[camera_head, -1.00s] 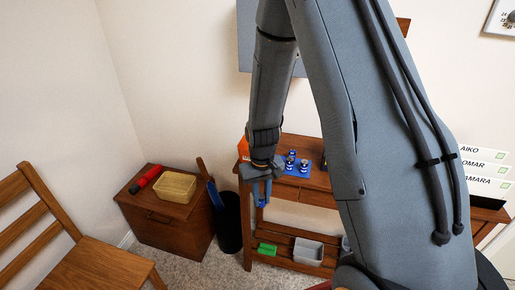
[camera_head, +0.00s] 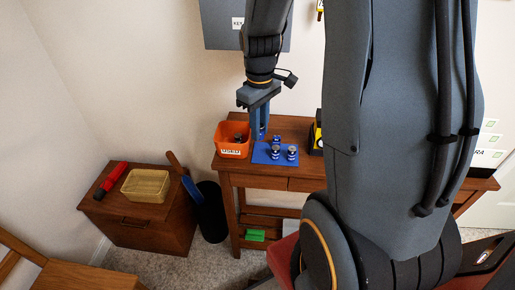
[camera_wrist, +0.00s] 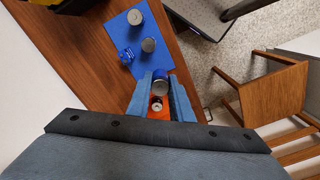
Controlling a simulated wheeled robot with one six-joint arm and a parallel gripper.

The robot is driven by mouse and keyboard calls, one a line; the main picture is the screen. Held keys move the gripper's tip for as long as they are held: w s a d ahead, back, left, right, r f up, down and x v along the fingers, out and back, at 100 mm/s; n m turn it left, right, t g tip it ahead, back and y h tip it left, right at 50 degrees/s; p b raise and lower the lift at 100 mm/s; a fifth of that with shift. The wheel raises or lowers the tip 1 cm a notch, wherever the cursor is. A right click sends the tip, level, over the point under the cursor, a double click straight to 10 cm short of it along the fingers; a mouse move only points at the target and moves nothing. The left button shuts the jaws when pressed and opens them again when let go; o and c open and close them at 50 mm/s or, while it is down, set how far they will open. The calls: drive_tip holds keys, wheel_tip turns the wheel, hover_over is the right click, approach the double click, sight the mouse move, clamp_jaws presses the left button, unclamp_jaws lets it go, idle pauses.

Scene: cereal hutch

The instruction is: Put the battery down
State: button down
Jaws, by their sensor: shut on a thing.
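My gripper (camera_head: 259,136) points down over the left part of the table, between an orange bin (camera_head: 233,153) and a blue mat (camera_head: 262,158). In the wrist view my gripper (camera_wrist: 161,88) is shut on a battery (camera_wrist: 160,87), whose grey round end shows between the fingers. The rest of that battery is hidden. Several similar batteries with grey tops and blue bodies stand on the mat, such as one near its front (camera_head: 276,153). The mat also shows in the wrist view (camera_wrist: 160,60). Part of the orange bin shows beyond the fingers, with a small grey thing there.
The brown table (camera_head: 297,125) holds a yellow and black object (camera_head: 316,135) right of the mat. A low cabinet (camera_head: 138,225) at left carries a yellow basket (camera_head: 146,186) and a red object (camera_head: 111,180). A black bin (camera_head: 212,212) stands between cabinet and table.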

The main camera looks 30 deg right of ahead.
sight(259, 156)
drive_tip(key=shift+f+p, duration=0.45)
drive_tip(key=shift+f, duration=3.4)
drive_tip(key=shift+f, duration=0.2)
drive_tip(key=c, duration=1.9)
unclamp_jaws()
drive_tip(key=shift+o, duration=0.2)
drive_tip(key=shift+r, duration=0.1)
wheel_tip(259, 156, up, 12)
drive_tip(key=shift+f+b, duration=0.1)
drive_tip(key=shift+b, duration=0.75)
drive_tip(key=shift+s+a, duration=0.2)
drive_tip(key=shift+a, duration=0.05)
drive_tip(key=s+a+f+m, duration=0.2)
drive_tip(key=s+a+m, duration=0.2)
drive_tip(key=s+a, duration=0.5)
drive_tip(key=shift+s+f+t, duration=0.25)
drive_tip(key=shift+s+t, duration=0.15)
drive_tip(key=shift+s, duration=0.1)
